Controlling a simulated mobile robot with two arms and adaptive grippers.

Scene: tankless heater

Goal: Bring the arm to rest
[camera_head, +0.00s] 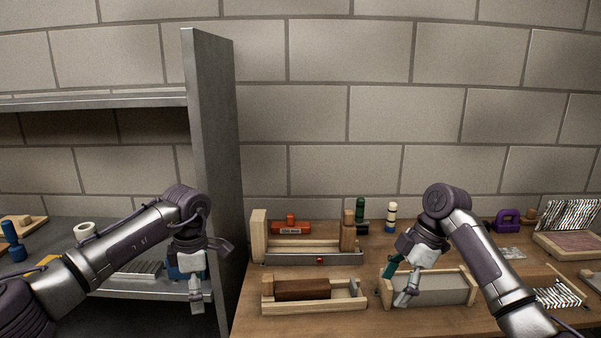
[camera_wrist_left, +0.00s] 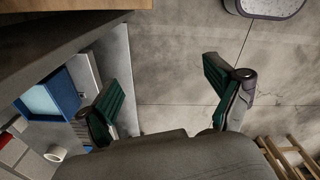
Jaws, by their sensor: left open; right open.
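My left gripper (camera_head: 196,290) hangs in front of the grey metal shelf in the head view, on the left. In the left wrist view my left gripper (camera_wrist_left: 168,92) shows its two green-padded fingers wide apart, with only floor between them. My right gripper (camera_head: 399,284) points down over the wooden workbench, in front of a wooden box with a grey block (camera_head: 440,289). It is open, and nothing shows in it. Whether it touches the box cannot be told.
A tall metal panel (camera_head: 212,150) stands between the shelf and the workbench (camera_head: 390,322). Wooden boxes, one holding a brown block (camera_head: 301,289), stand on the bench. A purple item (camera_head: 507,220) stands at the back right. A blue bin (camera_wrist_left: 52,96) shows in the wrist view.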

